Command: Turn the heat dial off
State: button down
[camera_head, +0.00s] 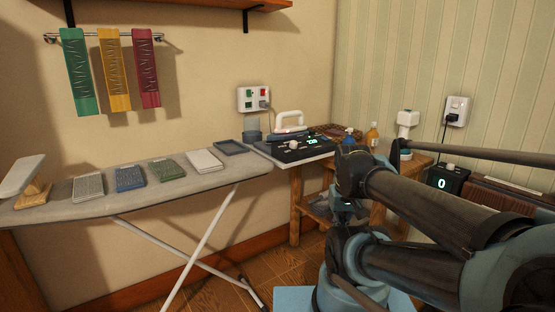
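A black control unit (294,149) with a lit green display stands on the wooden stand beside the ironing board. A small pale round knob (286,145) shows on its top, left of the display; its setting is too small to read. A second black box (445,182) at the right shows a lit green "0" and has a whitish knob (451,167) on top. I cannot tell which knob is the heat dial. My dark arm fills the lower right, in front of part of the stand. I cannot make out any gripper fingers.
A white iron (289,122) sits at the back of the control unit. The ironing board (120,200) carries several coloured pads. Bottles (372,136) stand on the wooden stand (296,205). Wall sockets (254,99) hang behind. Floor is open below the board.

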aim_at(293, 144)
jog(key=u, duration=0.2)
jog(key=k, duration=0.9)
jog(key=z, duration=0.65)
jog(key=i, duration=1.05)
jog(key=z, duration=0.05)
